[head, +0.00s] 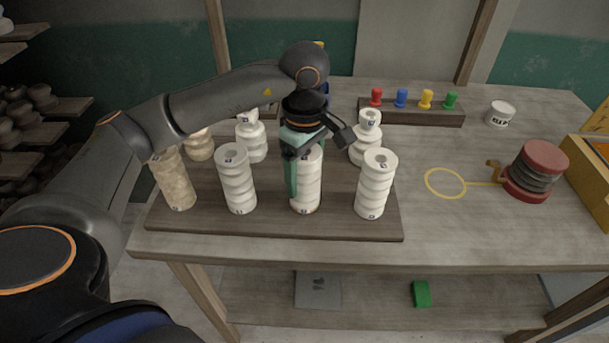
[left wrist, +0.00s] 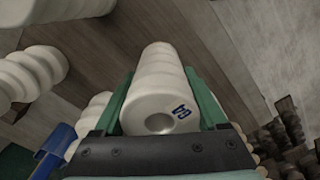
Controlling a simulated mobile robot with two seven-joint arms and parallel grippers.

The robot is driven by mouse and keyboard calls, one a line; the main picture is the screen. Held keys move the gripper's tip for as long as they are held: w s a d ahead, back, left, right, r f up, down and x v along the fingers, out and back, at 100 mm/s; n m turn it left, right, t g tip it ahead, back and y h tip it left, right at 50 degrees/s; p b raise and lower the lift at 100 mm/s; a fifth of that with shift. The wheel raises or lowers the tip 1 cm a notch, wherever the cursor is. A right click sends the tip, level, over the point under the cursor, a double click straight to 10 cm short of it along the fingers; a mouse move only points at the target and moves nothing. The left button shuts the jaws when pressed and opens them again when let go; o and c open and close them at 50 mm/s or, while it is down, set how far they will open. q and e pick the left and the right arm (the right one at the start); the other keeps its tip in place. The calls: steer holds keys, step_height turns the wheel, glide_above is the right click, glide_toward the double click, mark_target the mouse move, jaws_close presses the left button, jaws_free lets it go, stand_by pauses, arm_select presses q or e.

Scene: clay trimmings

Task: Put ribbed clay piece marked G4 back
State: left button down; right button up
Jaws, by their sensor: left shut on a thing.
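My left gripper (head: 301,165) points down over the wooden board (head: 275,222) and is shut on a white ribbed clay piece (head: 309,190). The piece is upright in the front row, at or just above the board; I cannot tell if it touches. In the left wrist view the same piece (left wrist: 158,75) lies between the green fingers, with a blue mark on its holed end that I cannot read surely. Other ribbed pieces stand beside it: a white one (head: 237,182) to the left, another (head: 375,187) to the right, and a beige one (head: 175,182) at far left. My right gripper is out of view.
Rounder clay pieces (head: 251,141) stand behind, some partly hidden by my arm. A rack of coloured pegs (head: 415,115), a white tub (head: 499,113) and a red-ended ribbed spool (head: 536,172) by a yellow ring are to the right. The table between is clear.

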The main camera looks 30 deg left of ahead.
arm_select(q)
steer(key=shift+f, duration=0.35)
steer(key=shift+f, duration=0.2)
jaws_free()
steer(key=shift+r, duration=0.1)
steer(key=shift+r, duration=0.2)
step_height(320, 180, up, 12)
steer(key=p, duration=0.1)
steer(key=shift+f, duration=0.15)
